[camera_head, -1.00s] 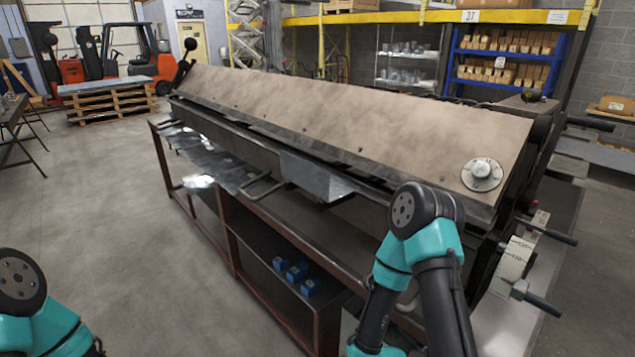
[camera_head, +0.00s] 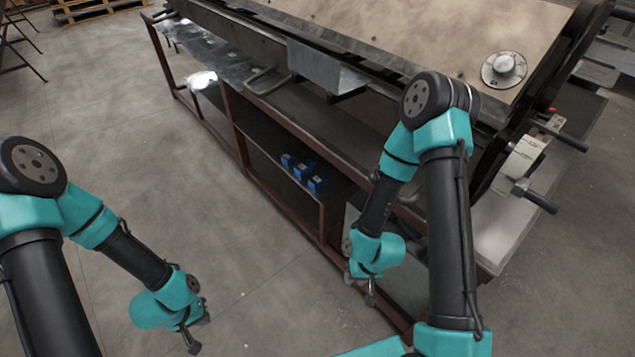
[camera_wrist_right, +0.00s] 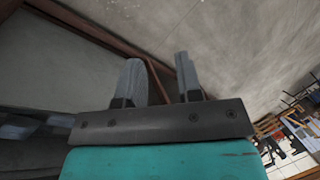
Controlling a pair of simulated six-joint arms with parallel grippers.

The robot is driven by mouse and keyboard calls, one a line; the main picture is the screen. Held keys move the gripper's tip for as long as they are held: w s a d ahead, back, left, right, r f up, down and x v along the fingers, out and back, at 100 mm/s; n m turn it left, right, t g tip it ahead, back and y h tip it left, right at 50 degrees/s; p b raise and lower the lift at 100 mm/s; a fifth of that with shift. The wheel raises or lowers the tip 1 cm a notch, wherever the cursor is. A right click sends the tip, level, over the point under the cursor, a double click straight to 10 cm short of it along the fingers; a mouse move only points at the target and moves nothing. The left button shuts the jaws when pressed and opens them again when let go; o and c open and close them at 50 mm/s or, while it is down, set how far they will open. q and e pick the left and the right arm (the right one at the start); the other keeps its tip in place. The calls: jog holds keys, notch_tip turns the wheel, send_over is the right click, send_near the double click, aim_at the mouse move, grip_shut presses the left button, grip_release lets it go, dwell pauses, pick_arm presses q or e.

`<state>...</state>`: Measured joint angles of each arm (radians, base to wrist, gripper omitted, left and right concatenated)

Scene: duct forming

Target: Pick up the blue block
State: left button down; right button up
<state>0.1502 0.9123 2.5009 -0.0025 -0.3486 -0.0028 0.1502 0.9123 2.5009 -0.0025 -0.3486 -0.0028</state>
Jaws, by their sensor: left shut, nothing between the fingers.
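Several small blue blocks sit in a row on the lower shelf (camera_head: 262,150) of the metal bench; the one at the near right end (camera_head: 317,183) is plainest, with others at the middle (camera_head: 301,171) and far left (camera_head: 287,160). My right gripper (camera_head: 370,296) hangs pointing down, right of and nearer than the blocks, beside the bench's end. In the right wrist view its two grey fingers (camera_wrist_right: 159,65) stand apart with nothing between them. My left gripper (camera_head: 199,337) is shut and empty over open floor, well left of the bench. No blue block shows in the right wrist view.
The bench's brown frame (camera_head: 237,140) and upper shelf edge stand over the blocks. A large forming machine (camera_head: 430,30) with a dial (camera_head: 503,69) and side handles rests above. Bent sheet metal (camera_head: 323,66) juts from its front.

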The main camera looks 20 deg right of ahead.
jog(key=shift+o, duration=0.3)
jog(key=o, duration=0.9)
jog(key=shift+w, duration=0.1)
